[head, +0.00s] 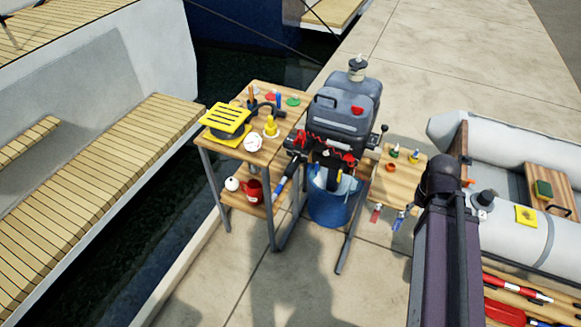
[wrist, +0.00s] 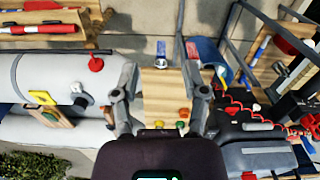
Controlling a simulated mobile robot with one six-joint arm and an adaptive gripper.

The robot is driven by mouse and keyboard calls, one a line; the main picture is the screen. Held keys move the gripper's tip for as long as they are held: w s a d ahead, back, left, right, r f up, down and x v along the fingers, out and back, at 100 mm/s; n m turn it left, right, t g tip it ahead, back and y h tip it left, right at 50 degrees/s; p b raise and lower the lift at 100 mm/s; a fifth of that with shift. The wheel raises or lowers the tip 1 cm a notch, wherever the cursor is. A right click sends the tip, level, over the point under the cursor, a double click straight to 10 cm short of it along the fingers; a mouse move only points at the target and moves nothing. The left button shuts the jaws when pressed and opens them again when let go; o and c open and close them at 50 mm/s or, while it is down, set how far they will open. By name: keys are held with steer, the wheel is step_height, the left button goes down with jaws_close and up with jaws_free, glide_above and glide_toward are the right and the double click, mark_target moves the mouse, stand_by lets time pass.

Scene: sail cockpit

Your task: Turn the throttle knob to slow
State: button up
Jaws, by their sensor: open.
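The outboard motor (head: 340,120) stands upright on a stand in the middle of the head view, with a tiller (head: 285,175) angling down to its left. A dark lever with a round end (head: 384,128) sticks out at its right side. I cannot tell which part is the throttle knob or read any slow mark. In the wrist view the motor's dark cowling (wrist: 260,150) is at the lower right. My gripper (wrist: 160,80) is open and empty, its fingers above a small wooden shelf, left of the motor. In the head view my arm hides it.
The wooden shelf (head: 395,185) carries small coloured caps. A blue bucket (head: 335,205) stands under the motor. A side table (head: 258,95) with a yellow-slatted item (head: 226,120) is on the left. A grey inflatable dinghy (head: 510,240) lies right. Bare paving (head: 430,60) is behind.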

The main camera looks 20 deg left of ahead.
steer(key=shift+o, duration=0.2)
steer(key=shift+d, duration=0.2)
steer(key=o, duration=0.4)
steer(key=shift+w+a+f+b, duration=0.1)
steer(key=shift+w+f+b, duration=0.05)
steer(key=shift+f+b, duration=0.3)
steer(key=w+a+f+n+t+h+b, duration=0.2)
steer(key=w+a+f+t+h+b, duration=0.15)
steer(key=a+f+b, duration=0.4)
steer(key=w+a+f+n+t+h+b, duration=0.25)
steer(key=w+a+f+t+b, duration=0.2)
steer(key=a+b, duration=0.45)
steer(key=s+a+f+n+t+y+b, duration=0.1)
steer(key=a+t+b, duration=0.4)
steer(key=a, duration=0.9)
steer(key=s+a+f+n+t+y+b, duration=0.1)
steer(key=a+n+t+b, duration=0.4)
steer(key=a+b, duration=0.7)
steer(key=shift+s+a+f+y, duration=0.4)
steer(key=shift+s+a+y, duration=0.55)
steer(key=shift+y, duration=0.25)
steer(key=shift+w, duration=0.2)
